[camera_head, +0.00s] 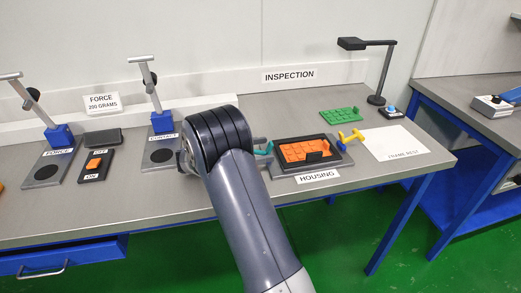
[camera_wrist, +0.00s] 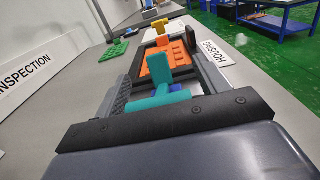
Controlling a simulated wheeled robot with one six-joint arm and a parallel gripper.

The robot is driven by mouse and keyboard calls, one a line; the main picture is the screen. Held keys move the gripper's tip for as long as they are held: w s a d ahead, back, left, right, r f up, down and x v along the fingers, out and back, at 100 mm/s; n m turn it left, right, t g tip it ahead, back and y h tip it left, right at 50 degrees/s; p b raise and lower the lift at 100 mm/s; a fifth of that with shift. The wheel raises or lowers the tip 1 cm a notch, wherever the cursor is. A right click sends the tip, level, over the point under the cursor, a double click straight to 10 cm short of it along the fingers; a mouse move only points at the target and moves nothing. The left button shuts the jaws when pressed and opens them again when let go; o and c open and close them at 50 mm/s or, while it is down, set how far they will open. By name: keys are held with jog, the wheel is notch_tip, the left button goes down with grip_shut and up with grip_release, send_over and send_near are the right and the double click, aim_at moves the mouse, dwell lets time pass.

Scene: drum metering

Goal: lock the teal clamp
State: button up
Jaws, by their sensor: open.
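The teal clamp (camera_wrist: 160,68) stands at the near end of the housing in the wrist view, its handle pointing up over a teal crossbar. In the head view only a small part of the teal clamp (camera_head: 265,149) shows beside my arm. My gripper (camera_wrist: 167,52) is open, with one finger on each side of the clamp; I cannot tell whether either touches it. The orange part (camera_wrist: 172,55) lies in a black frame (camera_head: 338,158) on the housing fixture. A yellow clamp (camera_head: 352,136) with a blue base is at the frame's far end. My arm hides much of the gripper in the head view.
A green plate (camera_head: 340,114) and a lamp stand (camera_head: 375,98) are behind the housing. A white sheet (camera_head: 395,143) lies to its right. The contact stand (camera_head: 160,125), force stand (camera_head: 58,140) and orange switch (camera_head: 94,163) are to the left.

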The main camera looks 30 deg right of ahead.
jog(key=shift+c, duration=0.6)
jog(key=c, duration=0.9)
